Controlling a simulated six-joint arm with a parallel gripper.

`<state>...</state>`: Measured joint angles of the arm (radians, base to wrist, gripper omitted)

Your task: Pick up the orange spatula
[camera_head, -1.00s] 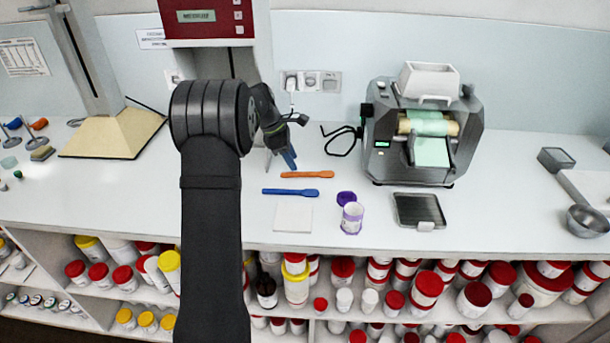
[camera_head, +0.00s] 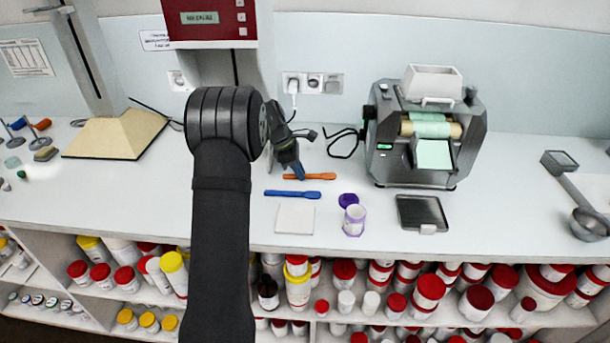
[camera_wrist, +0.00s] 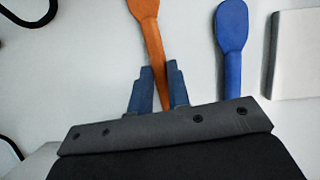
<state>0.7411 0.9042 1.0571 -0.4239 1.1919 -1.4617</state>
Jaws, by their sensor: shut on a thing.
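The orange spatula (camera_head: 318,176) lies on the white counter, behind the blue spatula. In the wrist view the orange spatula (camera_wrist: 149,40) runs down between the two blue fingertips of my gripper (camera_wrist: 159,82), which is shut on its handle. Its wide end points away from the gripper. In the head view my gripper (camera_head: 296,172) is down at the left part of the orange spatula, and the arm hides some of the area around it. The blue spatula (camera_head: 293,194) lies in front, apart from the gripper; it also shows in the wrist view (camera_wrist: 232,45).
A white square pad (camera_head: 295,219), a purple lid (camera_head: 348,200) and a white-and-purple jar (camera_head: 354,220) are at the front. A grey mill (camera_head: 428,135) with a black cable stands at the right. A red-topped machine stands behind my arm.

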